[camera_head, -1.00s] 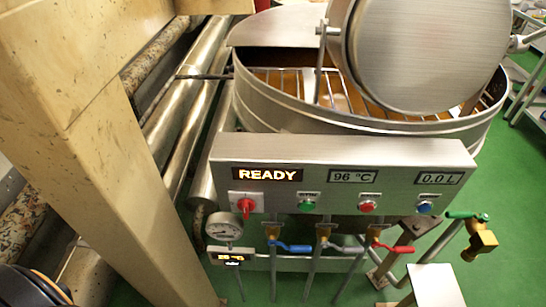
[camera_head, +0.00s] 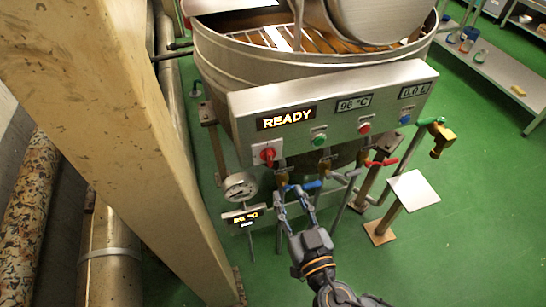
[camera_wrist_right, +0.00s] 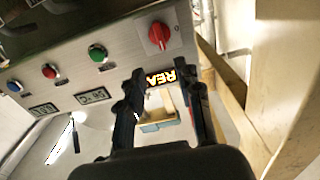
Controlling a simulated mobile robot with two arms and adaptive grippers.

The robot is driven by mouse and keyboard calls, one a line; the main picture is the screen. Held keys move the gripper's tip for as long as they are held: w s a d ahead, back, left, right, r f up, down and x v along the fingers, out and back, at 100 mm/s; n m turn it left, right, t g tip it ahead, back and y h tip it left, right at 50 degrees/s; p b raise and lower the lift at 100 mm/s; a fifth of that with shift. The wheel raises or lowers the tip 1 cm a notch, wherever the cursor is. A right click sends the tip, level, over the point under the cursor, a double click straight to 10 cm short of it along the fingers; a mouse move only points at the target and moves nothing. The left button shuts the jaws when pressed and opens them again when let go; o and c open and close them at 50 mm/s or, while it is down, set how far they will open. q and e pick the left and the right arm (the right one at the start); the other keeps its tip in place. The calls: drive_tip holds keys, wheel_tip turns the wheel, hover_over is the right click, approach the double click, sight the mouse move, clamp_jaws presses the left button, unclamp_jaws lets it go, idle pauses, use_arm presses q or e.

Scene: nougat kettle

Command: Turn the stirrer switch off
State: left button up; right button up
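A red rotary knob (camera_head: 267,154) on a pale square plate sits at the left end of the steel control panel (camera_head: 415,73). It appears to be the stirrer switch; no label on it is readable. The knob also shows at the top of the right wrist view (camera_wrist_right: 159,35), above and apart from the fingers. My right gripper (camera_head: 291,193) is open and empty, its fingers pointing up toward the panel from below, slightly right of the knob. Both fingers spread apart in the right wrist view (camera_wrist_right: 165,76). My left gripper is not in view.
The panel has a READY display (camera_head: 286,118), a green button (camera_head: 319,140) and red and blue ones. Blue (camera_head: 311,185) and red handled valves and a gauge (camera_head: 240,187) hang below, near my fingers. A beige pillar (camera_head: 120,120) stands left.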

sight(271, 159)
drive_tip(key=p+x, duration=0.3)
drive_tip(key=x, duration=0.8)
drive_tip(key=shift+a, duration=0.1)
drive_tip(key=shift+w+a, duration=0.2)
drive_tip(key=shift+w, duration=0.25)
drive_tip(key=shift+f, duration=0.1)
clamp_jaws()
